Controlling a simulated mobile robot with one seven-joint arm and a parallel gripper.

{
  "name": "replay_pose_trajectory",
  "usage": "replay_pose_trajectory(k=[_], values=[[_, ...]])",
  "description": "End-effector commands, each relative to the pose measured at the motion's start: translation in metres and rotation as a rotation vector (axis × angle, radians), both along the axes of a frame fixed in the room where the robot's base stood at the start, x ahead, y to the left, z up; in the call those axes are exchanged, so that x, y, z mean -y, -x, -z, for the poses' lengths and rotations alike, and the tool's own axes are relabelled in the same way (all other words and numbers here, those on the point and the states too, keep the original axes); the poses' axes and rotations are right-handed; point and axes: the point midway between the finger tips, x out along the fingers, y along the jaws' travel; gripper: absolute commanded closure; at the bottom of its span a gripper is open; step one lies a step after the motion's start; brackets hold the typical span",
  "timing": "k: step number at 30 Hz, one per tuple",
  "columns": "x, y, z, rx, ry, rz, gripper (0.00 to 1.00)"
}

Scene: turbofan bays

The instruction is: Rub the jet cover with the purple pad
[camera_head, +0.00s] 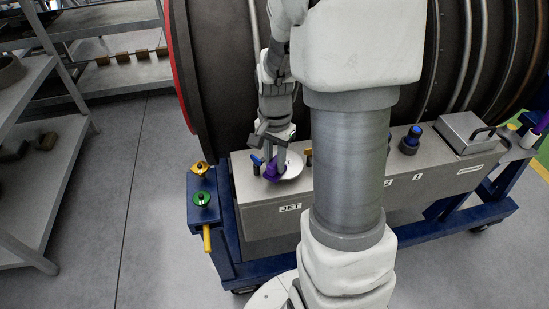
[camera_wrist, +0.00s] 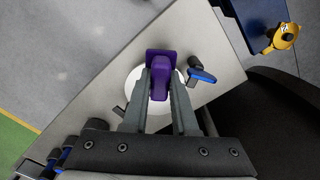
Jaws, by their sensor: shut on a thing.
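The jet cover (camera_head: 292,166) is a round pale disc on top of the grey box, above the label "JET". It also shows in the wrist view (camera_wrist: 136,82), partly hidden by my gripper. My gripper (camera_head: 272,160) points down over the left part of the cover. It is shut on the purple pad (camera_head: 271,173). In the wrist view the pad (camera_wrist: 161,68) sits between the two fingers (camera_wrist: 160,92) and lies over the cover. I cannot tell for certain whether the pad touches the cover.
A blue-handled valve (camera_head: 256,162) stands close beside the pad, also in the wrist view (camera_wrist: 201,75). A blue knob (camera_head: 411,140) and a metal lidded box (camera_head: 466,133) are farther right. Yellow (camera_head: 200,168) and green (camera_head: 202,198) caps sit at left. The dark engine (camera_head: 215,70) rises behind.

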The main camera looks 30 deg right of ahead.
Motion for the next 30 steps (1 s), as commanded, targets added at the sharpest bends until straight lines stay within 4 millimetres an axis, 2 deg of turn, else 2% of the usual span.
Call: replay_pose_trajectory(k=[1, 16, 30], values=[[-0.001, 0.005, -0.003, -0.015, -0.004, 0.001, 1.00], [0.000, 0.001, -0.056, 0.000, 0.000, 0.000, 1.00], [0.000, 0.000, -0.063, 0.001, 0.000, 0.000, 1.00]])
